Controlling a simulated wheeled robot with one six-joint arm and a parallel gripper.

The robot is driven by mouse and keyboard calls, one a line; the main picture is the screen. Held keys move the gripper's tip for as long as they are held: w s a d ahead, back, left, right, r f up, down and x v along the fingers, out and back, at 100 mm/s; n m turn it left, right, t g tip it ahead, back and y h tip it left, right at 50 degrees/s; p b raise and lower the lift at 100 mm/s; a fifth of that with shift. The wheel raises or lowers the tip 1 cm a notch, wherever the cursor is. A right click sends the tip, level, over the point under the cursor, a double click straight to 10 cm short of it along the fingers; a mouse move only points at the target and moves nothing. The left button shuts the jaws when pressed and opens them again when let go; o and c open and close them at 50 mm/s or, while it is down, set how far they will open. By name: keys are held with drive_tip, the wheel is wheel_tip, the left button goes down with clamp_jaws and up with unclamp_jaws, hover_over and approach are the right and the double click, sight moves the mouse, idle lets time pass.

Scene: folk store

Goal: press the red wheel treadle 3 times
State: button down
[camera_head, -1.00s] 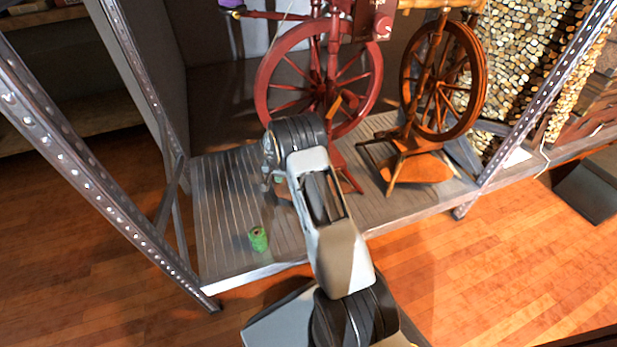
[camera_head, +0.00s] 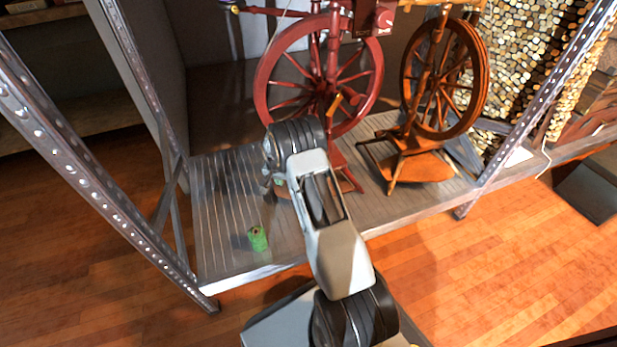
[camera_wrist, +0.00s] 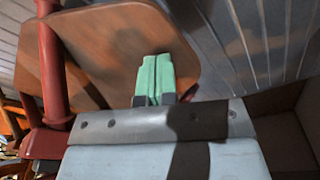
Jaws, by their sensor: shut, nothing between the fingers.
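The red spinning wheel (camera_head: 268,85) stands on the grey slatted shelf. Its brown wooden treadle (camera_head: 346,185) is low at the wheel's foot, mostly hidden behind my arm in the head view. In the wrist view the treadle (camera_wrist: 120,50) is a flat brown board with rounded corners, beside a red post (camera_wrist: 52,75). My gripper (camera_wrist: 155,80) is shut and empty, its two green fingers side by side. The fingertips overlap the board in that view; I cannot tell whether they touch it. In the head view the gripper is largely hidden by my arm.
An orange-brown spinning wheel (camera_head: 408,75) stands close on the right, with its own treadle (camera_head: 420,168). A green spool (camera_head: 258,239) is on the shelf at the front left. Metal uprights (camera_head: 95,185) frame the shelf.

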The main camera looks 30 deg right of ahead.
drive_tip(key=shift+f, duration=0.1)
drive_tip(key=shift+s+f+b, duration=0.15)
drive_tip(key=shift+f+b, duration=0.6)
drive_tip(key=shift+f, duration=0.2)
drive_tip(key=shift+s+f+b, duration=0.1)
drive_tip(key=shift+f+b, duration=0.65)
drive_tip(key=shift+f, duration=0.2)
wheel_tip(320, 180, up, 5)
drive_tip(key=p, duration=0.4)
drive_tip(key=shift+w+d+r, duration=0.15)
drive_tip(key=shift+r, duration=0.05)
drive_tip(key=shift+w+r, duration=0.1)
idle(5.0)
